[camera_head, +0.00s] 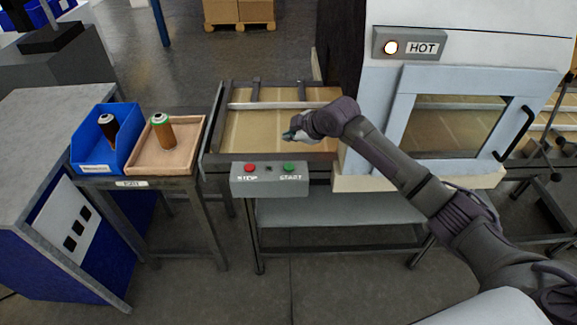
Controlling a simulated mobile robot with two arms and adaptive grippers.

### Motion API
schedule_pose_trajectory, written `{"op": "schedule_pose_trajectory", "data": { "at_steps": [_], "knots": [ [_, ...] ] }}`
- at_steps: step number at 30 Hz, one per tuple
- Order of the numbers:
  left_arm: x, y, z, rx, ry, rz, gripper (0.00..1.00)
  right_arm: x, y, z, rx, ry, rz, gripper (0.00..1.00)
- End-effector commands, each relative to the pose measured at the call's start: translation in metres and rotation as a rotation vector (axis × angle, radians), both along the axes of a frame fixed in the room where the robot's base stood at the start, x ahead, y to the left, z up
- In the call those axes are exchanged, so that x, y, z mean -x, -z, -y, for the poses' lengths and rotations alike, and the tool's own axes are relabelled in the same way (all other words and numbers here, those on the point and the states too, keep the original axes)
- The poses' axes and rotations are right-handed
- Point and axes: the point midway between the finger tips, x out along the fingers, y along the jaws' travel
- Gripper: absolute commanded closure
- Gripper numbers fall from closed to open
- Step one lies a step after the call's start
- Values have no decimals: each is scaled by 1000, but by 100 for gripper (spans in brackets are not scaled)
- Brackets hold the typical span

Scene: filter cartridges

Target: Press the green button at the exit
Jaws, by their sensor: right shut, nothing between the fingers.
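The green button (289,167) sits on the right side of a grey control box (269,189), above the word START. A red button (250,168) sits on the left, above STOP. The box is fixed at the front edge of the conveyor exit (275,125). My right gripper (289,136) is shut and empty. In the picture it shows just above the green button, apart from it; its exact height over the box is hard to tell. My left gripper is not in view.
A blue bin (84,160) with a dark cartridge and a wooden tray (184,162) with an orange cartridge (163,132) stand on a side table at the left. The white oven (380,100) with a HOT sign (421,48) stands close beside my right arm.

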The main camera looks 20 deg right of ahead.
Motion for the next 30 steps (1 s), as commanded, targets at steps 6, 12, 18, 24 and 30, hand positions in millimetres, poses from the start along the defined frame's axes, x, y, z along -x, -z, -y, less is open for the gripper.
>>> {"op": "schedule_pose_trajectory", "data": {
  "at_steps": [6, 12, 18, 24, 30],
  "knots": [
    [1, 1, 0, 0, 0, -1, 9, 0, 2, 0, 0, 1, -1, 100],
    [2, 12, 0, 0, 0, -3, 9, 0, 12, 0, -1, 2, -1, 100],
    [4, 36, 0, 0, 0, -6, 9, 1, 36, 0, -1, 1, -2, 100],
    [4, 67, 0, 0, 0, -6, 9, 1, 66, 0, -1, 2, -1, 100],
    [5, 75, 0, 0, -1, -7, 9, 0, 84, 0, -1, 2, -1, 100]
  ]
}}
